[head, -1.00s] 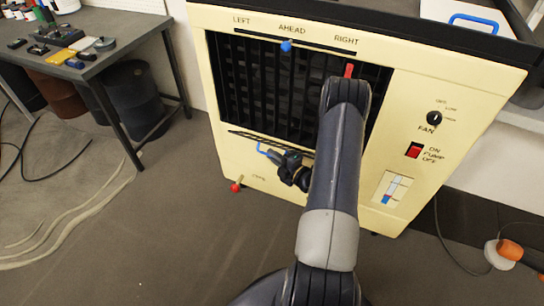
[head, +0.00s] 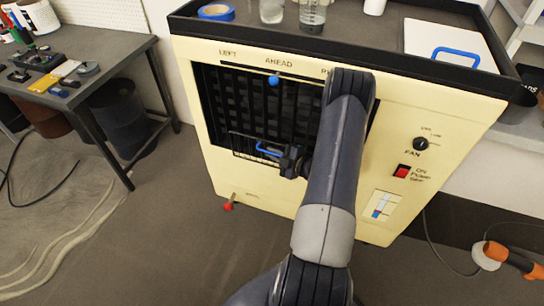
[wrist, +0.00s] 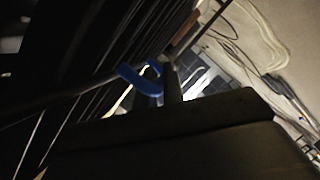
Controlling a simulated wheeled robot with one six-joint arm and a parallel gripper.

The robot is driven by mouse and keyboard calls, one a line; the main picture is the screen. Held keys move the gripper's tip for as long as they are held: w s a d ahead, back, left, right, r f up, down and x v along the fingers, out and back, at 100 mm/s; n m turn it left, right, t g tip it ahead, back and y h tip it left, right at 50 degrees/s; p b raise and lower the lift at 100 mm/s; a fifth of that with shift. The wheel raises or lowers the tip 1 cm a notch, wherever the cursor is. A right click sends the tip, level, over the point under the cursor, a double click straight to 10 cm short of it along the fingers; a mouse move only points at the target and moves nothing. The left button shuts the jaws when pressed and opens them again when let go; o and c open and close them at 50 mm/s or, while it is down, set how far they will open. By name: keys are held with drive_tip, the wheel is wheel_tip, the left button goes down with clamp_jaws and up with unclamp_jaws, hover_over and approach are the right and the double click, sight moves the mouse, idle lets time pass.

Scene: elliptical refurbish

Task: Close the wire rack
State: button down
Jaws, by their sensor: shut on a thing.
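The wire rack (head: 244,135) is a dark wire frame in the lower part of the cream cooler's front opening, with a blue handle (head: 268,149). The handle also shows in the wrist view (wrist: 140,80), beside thin dark rods. My gripper (head: 287,158) is at the handle's right end and shut on it. The rack looks tilted, partly raised in front of the opening; its exact angle is unclear. My arm hides the rack's right side and part of the opening.
The cooler (head: 225,172) has a black top tray (head: 340,45) holding blue tape, glasses and a white board. A red-tipped valve (head: 228,206) sticks out at lower left. A workbench (head: 100,55) stands at left.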

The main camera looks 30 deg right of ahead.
drive_tip(key=shift+w+d+r, duration=0.1)
drive_tip(key=shift+w+d, duration=0.1)
drive_tip(key=shift+d, duration=0.05)
idle(0.3)
drive_tip(key=c, duration=1.8)
unclamp_jaws()
drive_tip(key=v, duration=1)
drive_tip(key=shift+s+d, duration=0.2)
drive_tip(key=shift+s, duration=0.15)
drive_tip(key=shift+r, duration=0.1)
drive_tip(key=x, duration=1)
drive_tip(key=shift+w+a, duration=0.25)
drive_tip(key=shift+w, duration=0.05)
